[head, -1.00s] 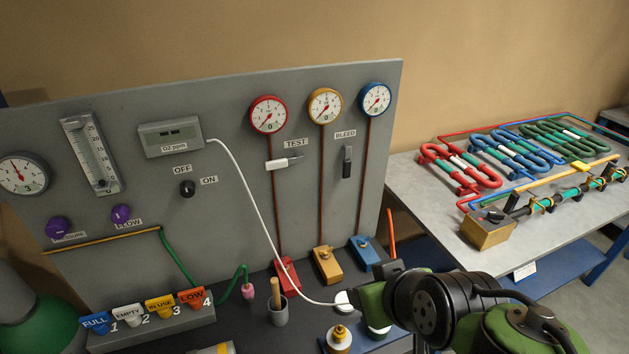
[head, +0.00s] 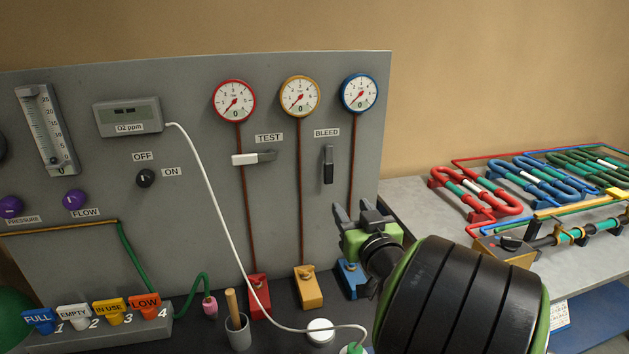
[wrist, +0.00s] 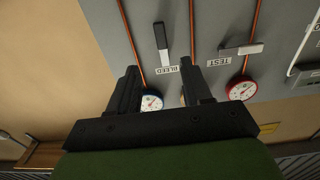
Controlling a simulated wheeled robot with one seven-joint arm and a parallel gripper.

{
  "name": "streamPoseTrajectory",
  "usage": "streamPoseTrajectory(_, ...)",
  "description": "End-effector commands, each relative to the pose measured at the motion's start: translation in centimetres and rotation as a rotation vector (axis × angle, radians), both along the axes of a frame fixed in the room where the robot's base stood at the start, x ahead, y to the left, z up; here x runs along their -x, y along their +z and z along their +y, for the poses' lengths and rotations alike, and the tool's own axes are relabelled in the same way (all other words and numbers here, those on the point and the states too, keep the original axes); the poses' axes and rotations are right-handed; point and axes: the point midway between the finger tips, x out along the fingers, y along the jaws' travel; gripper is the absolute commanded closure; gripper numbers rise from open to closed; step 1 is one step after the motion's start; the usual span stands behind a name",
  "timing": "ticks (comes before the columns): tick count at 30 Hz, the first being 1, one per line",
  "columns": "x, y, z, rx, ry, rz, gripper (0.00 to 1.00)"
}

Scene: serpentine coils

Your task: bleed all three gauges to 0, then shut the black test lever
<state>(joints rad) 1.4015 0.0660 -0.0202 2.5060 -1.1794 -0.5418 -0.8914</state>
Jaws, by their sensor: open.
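The red gauge (head: 234,101), yellow gauge (head: 300,96) and blue gauge (head: 359,93) each show a 0 in the small window. Their needles point low left. Under the TEST label, a lever with a pale handle (head: 245,159) lies horizontal. Under the BLEED label, a black lever (head: 328,165) hangs vertical. So the black lever is the one marked BLEED. My gripper (head: 358,214) is open and empty, below and right of the BLEED lever, apart from it. In the wrist view my fingers (wrist: 160,88) point toward the panel, with the BLEED lever (wrist: 161,42) beyond them.
Red, yellow (head: 308,288) and blue blocks stand at the panel's foot below the gauge pipes. A white hose (head: 215,215) crosses the panel to a white puck (head: 320,330). A cup with a wooden handle (head: 237,332) stands nearby. Coils (head: 475,190) lie on the right table.

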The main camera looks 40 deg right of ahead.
Motion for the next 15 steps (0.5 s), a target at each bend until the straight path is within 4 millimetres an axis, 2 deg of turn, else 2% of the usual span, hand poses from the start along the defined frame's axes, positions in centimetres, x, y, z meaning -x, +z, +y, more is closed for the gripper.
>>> streamPoseTrajectory(1, -1.1, 0.5, -0.4, -0.002, 0.008, 0.0, 0.51)
streamPoseTrajectory(9, -7.2, 0.7, -3.6, -0.003, 0.009, 0.002, 0.51)
streamPoseTrajectory(15, -11.1, 0.6, -5.7, -0.002, 0.008, 0.0, 0.51)
